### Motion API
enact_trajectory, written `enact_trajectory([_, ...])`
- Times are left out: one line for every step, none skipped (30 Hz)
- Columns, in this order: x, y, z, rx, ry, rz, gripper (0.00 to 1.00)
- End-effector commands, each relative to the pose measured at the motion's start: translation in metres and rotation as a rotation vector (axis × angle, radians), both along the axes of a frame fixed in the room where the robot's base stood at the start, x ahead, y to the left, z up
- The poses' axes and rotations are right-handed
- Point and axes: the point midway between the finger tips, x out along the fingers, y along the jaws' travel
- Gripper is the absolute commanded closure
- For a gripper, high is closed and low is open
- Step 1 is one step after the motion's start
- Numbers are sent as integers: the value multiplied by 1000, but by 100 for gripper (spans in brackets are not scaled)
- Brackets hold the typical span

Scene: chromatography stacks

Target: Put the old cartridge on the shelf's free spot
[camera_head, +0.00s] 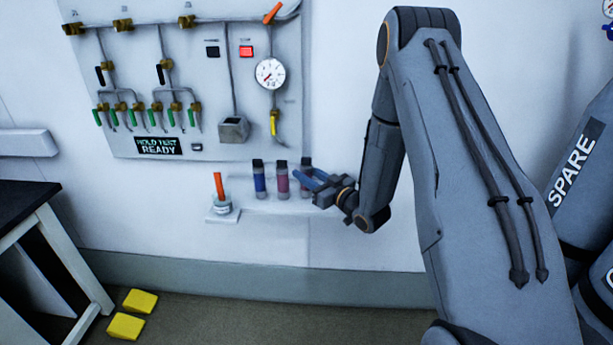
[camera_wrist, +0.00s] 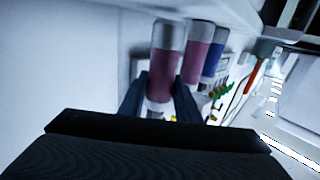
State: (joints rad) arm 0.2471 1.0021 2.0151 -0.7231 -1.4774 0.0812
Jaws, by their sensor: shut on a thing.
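My gripper (camera_head: 308,181) is at the right end of the row of cartridges on the wall shelf. Its two dark fingers (camera_wrist: 161,98) are shut around a pinkish-purple cartridge (camera_wrist: 164,62) with grey ends. The upper part of this held cartridge (camera_head: 306,164) shows in the head view, partly hidden by the fingers. Beside it stand a magenta cartridge (camera_head: 282,181) and a blue cartridge (camera_head: 259,182). Both also show in the wrist view, the magenta one (camera_wrist: 197,58) nearer than the blue one (camera_wrist: 214,64). I cannot tell whether the held cartridge touches the shelf (camera_head: 246,211).
A small holder (camera_head: 222,209) with an orange stick stands at the shelf's left end. Above is a panel (camera_head: 215,75) with valves, a gauge (camera_head: 270,73) and a sign reading "READY". Yellow blocks (camera_head: 126,326) lie on the floor. A grey "SPARE" cylinder (camera_head: 585,160) stands at the right.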

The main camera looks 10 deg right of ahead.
Motion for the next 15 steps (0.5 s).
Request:
enact_trajectory([0, 0, -4, 1, 0, 0, 98])
enact_trajectory([0, 0, -6, 1, 0, 0, 98])
enact_trajectory([0, 0, -8, 0, -1, 0, 98])
enact_trajectory([0, 0, -8, 0, -1, 0, 98])
enact_trajectory([0, 0, -9, 0, -1, 0, 98])
enact_trajectory([0, 0, -9, 0, -1, 0, 98])
enact_trajectory([0, 0, -9, 0, -1, 0, 98])
enact_trajectory([0, 0, -8, 0, -1, 0, 98])
enact_trajectory([0, 0, -8, 0, -1, 0, 98])
enact_trajectory([0, 0, -8, 0, -1, 0, 98])
enact_trajectory([0, 0, -9, 0, -1, 0, 98])
enact_trajectory([0, 0, -9, 0, -1, 0, 98])
enact_trajectory([0, 0, -10, 0, -1, 0, 98])
enact_trajectory([0, 0, -11, 0, -1, 0, 98])
enact_trajectory([0, 0, -13, 0, -1, -1, 98])
